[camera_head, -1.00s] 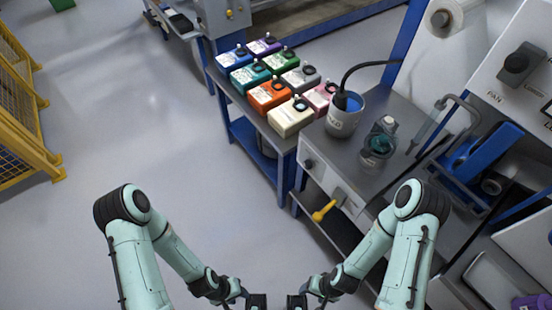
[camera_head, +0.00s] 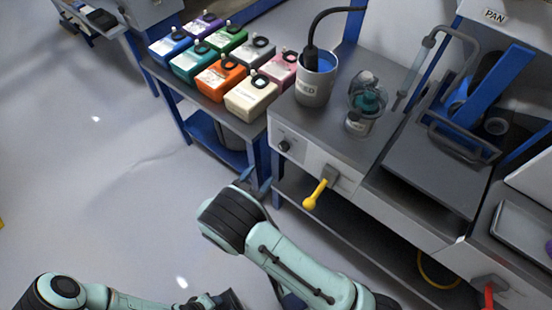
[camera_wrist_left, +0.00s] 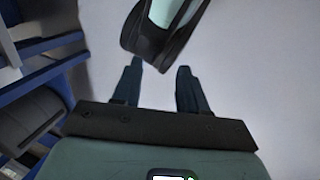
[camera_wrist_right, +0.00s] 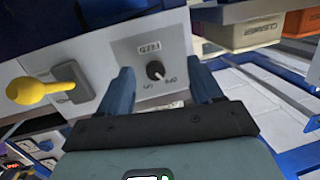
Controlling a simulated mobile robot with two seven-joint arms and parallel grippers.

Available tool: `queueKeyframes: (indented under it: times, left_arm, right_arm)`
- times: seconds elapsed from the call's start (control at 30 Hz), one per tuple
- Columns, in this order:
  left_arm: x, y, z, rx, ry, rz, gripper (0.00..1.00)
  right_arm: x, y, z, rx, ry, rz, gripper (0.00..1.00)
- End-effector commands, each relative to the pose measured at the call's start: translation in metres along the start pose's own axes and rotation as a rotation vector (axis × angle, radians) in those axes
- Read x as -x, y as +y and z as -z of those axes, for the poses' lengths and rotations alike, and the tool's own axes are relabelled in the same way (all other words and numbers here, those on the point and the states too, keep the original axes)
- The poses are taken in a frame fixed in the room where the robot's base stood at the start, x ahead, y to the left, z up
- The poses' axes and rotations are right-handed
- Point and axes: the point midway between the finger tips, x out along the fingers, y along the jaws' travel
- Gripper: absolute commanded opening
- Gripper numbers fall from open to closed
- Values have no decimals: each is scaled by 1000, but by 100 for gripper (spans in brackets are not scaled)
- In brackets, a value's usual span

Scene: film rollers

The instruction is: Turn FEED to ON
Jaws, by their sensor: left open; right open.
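The FEED control is a small black round knob (camera_head: 284,146) on the light front panel of the grey bench, left of a yellow lever. In the right wrist view the knob (camera_wrist_right: 155,70) shows upside down under a label reading FEED, with two small position marks; its pointer appears to lean toward the right-hand mark. My right gripper (camera_head: 254,183) is open and empty, in front of the panel just below and left of the knob. In its wrist view the knob lies between the two fingertips, apart from them. My left gripper (camera_wrist_left: 160,66) is open and empty over the floor.
The yellow lever (camera_head: 316,194) sticks out right of the knob. Above it, the bench holds a grey pot (camera_head: 315,80) with a dark hose and a glass jar (camera_head: 365,105). Coloured boxes (camera_head: 220,75) stand on the left table. The floor at left is clear.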

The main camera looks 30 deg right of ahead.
Motion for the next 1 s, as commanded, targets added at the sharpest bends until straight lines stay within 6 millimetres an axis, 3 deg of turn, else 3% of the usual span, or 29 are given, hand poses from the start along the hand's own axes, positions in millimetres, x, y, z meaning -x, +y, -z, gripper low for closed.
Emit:
queueKeyframes:
  times: [0.03,0.13,0.3,0.47,0.8,1.0]
  left_arm:
    - [-12,-3,4,1,8,0,43]
    - [-18,-5,8,1,20,0,43]
    - [-20,-5,11,1,29,0,43]
    - [-22,-6,14,2,37,0,43]
    - [-30,-9,27,5,74,2,43]
    - [-33,-11,33,7,91,3,43]
  right_arm:
    - [14,-5,4,-40,47,-29,65]
    - [32,-5,19,-89,107,-93,65]
    - [37,-2,29,-115,136,-134,65]
    - [14,2,32,-113,136,-136,65]
    - [-56,11,40,-113,133,-133,65]
    - [-81,14,43,-113,133,-131,65]
